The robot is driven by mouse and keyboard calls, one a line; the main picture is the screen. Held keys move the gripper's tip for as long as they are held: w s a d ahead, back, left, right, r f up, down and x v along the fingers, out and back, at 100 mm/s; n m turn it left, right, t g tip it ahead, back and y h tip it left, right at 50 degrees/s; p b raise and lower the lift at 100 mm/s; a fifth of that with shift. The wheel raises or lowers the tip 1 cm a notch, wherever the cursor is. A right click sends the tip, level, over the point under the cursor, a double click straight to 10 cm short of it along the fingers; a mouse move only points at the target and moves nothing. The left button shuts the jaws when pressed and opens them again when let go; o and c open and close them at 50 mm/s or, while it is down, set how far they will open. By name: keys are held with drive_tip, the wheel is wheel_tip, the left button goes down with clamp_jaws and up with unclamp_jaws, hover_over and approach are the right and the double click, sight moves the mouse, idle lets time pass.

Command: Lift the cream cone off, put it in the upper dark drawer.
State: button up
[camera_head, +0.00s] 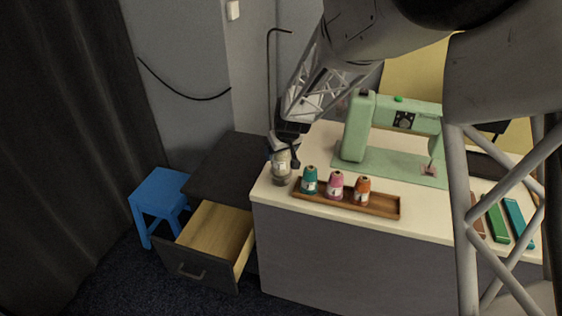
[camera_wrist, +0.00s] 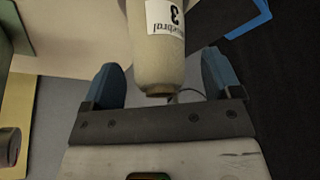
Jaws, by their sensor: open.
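The cream cone (camera_head: 281,165) stands upright at the left end of the white table, left of the wooden tray. What lies directly under it is hard to make out. My gripper (camera_head: 287,150) is at the cone's upper part, with its fingers partly hidden in the head view. In the wrist view my gripper (camera_wrist: 161,80) is open, with one blue finger on each side of the cream cone (camera_wrist: 160,58) and visible gaps. The cone carries a white label with a 3. The upper dark drawer (camera_head: 213,236) is pulled open, and its visible inside is empty.
A wooden tray (camera_head: 385,206) holds teal, pink and orange cones just right of the cream cone. A green sewing machine (camera_head: 360,128) stands behind. The dark cabinet top (camera_head: 232,165) is bare. A blue stool (camera_head: 158,192) stands left of the cabinet.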

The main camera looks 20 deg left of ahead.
drive_tip(key=shift+x, duration=0.85)
drive_tip(key=shift+c, duration=0.2)
drive_tip(key=c, duration=1.1)
drive_tip(key=shift+o, duration=0.2)
drive_tip(key=shift+r, duration=0.15)
wheel_tip(320, 180, up, 12)
drive_tip(key=s+d, duration=1.2)
drive_tip(key=shift+s+d, duration=0.35)
drive_tip(key=shift+s, duration=0.05)
